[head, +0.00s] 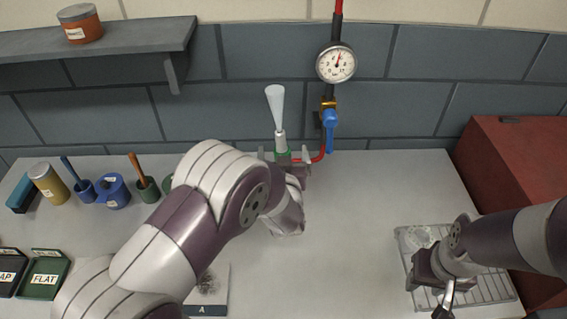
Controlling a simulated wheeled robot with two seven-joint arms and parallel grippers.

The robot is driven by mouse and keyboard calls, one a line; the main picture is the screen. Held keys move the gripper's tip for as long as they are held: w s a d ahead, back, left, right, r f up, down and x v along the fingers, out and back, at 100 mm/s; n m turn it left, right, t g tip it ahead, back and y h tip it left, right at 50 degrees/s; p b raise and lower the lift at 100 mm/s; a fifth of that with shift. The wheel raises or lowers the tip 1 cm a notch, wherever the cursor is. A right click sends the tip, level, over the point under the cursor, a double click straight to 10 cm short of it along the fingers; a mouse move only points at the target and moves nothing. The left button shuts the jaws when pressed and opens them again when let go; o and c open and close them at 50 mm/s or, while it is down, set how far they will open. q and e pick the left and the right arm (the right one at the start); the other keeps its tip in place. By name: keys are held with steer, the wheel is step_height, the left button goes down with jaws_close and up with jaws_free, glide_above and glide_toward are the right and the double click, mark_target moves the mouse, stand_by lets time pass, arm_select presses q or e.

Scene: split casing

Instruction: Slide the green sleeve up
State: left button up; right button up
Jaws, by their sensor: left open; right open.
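The green sleeve (281,153) is a small band low on an upright metal fitting at the back of the table. A pale, flared nozzle (275,106) rises above it. My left gripper (284,157) is open, with one finger on each side of the fitting at about the sleeve's height. I cannot tell whether the fingers touch it. My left arm hides the fitting's base. My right gripper (438,297) is open over the front of a wire rack (487,283) at the right, far from the sleeve.
A red hose (319,157) runs from the fitting to a blue valve (330,118) under a pressure gauge (337,63). A red box (510,190) stands at right. Pots, a can (47,184) and trays (44,276) sit at left. The table's middle right is clear.

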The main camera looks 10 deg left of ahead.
stand_by(0.3)
arm_select(q)
steer(key=f+p+v, duration=0.1)
steer(key=p+v, duration=0.1)
steer(key=v, duration=0.6)
steer(key=shift+s+p, duration=0.3)
steer(key=shift+s, duration=0.2)
steer(key=shift+d+f, duration=0.1)
steer(key=shift+d, duration=0.05)
